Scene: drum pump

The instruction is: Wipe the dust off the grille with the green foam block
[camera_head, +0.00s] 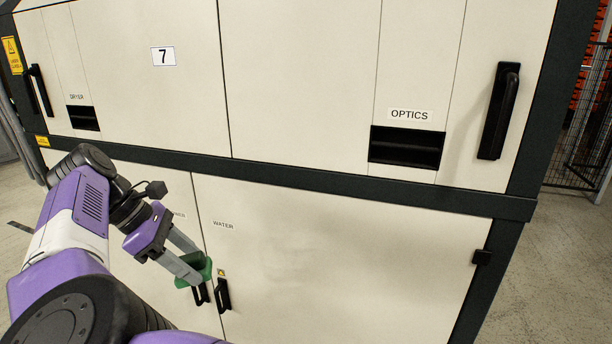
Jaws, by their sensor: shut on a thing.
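My gripper (197,266) is shut on the green foam block (207,269), which shows between and around its grey fingertips. The block is in front of the lower cabinet doors, close to two black door handles; I cannot tell whether it touches the door. No clear grille shows. Faint grey smudges mark the pale lower door (300,255) labelled WATER, right of the block. My arm hides part of the left lower door.
Dark recesses sit under the OPTICS label (405,148) and the DRYER label (83,117). Black handles stick out at upper right (498,110), upper left (41,90) and beside the block (222,294). A dark ledge (300,180) crosses the cabinet. Floor is open at right.

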